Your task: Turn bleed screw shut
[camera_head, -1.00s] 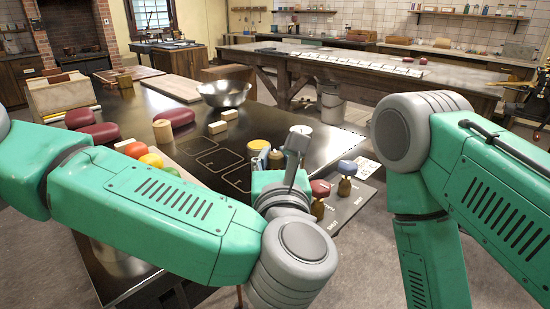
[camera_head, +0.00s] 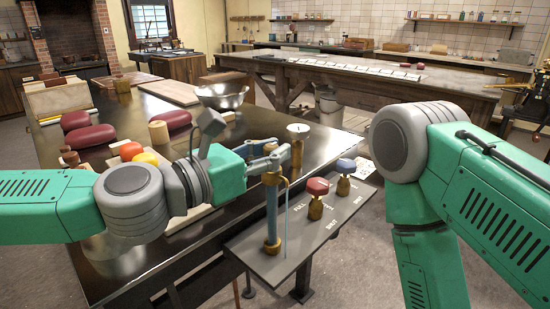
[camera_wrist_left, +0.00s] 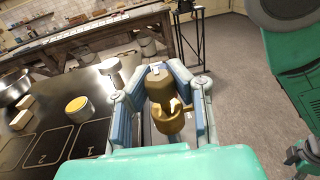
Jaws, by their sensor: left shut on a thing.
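A slim blue-grey column (camera_head: 272,215) stands upright on a grey panel (camera_head: 262,262), with brass fittings at its top and foot. My left gripper (camera_head: 268,158) is at the column's top, reaching in from the left. In the left wrist view, its two fingers (camera_wrist_left: 166,112) stand on both sides of a brass fitting (camera_wrist_left: 168,121), which looks like the bleed screw, and are shut on it. A larger brass cylinder (camera_wrist_left: 160,88) shows just beyond. The exact contact is partly hidden by the fingers.
A red knob (camera_head: 317,186) and a blue knob (camera_head: 345,166) on brass stems stand right of the column. A white-faced gauge (camera_head: 298,129) stands behind it. A metal bowl (camera_head: 222,97) and red cushions (camera_head: 90,136) are on the dark table.

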